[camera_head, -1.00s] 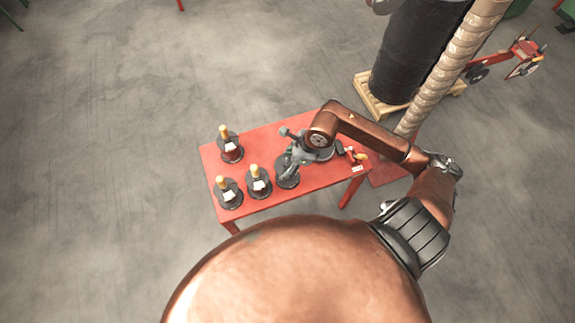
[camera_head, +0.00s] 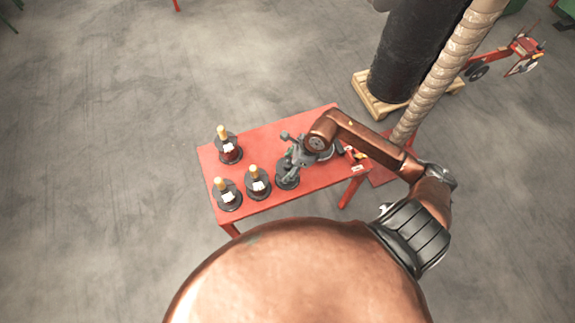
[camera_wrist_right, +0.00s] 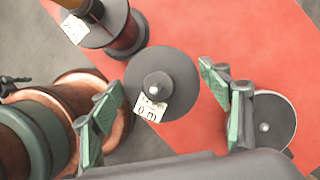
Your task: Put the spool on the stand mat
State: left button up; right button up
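My right gripper (camera_head: 288,163) is low over the right end of the front row of spools. In the right wrist view its green-padded fingers (camera_wrist_right: 167,120) stand wide apart. Between them shows a dark round flange (camera_wrist_right: 180,70) with a central knob and a white label. I take it for the top of a spool (camera_head: 287,181); its body is hidden, and no grip on it shows. Another dark disc with a small knob (camera_wrist_right: 278,115), perhaps the stand mat, lies beyond the right finger, which partly covers it. My left gripper is out of view.
The red table (camera_head: 280,135) also holds spools with yellow tops at back left (camera_head: 229,148), front left (camera_head: 228,194) and front middle (camera_head: 257,184). A small red and yellow device (camera_head: 359,155) is near the right end. A black cylinder on a pallet (camera_head: 380,103) stands behind.

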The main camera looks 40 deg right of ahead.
jog(key=shift+o, duration=1.1)
jog(key=shift+r, duration=0.35)
jog(key=p+v, duration=0.2)
jog(key=v, duration=0.9)
jog(key=shift+d+r, duration=0.15)
jog(key=shift+r, duration=0.05)
jog(key=shift+s, duration=0.15)
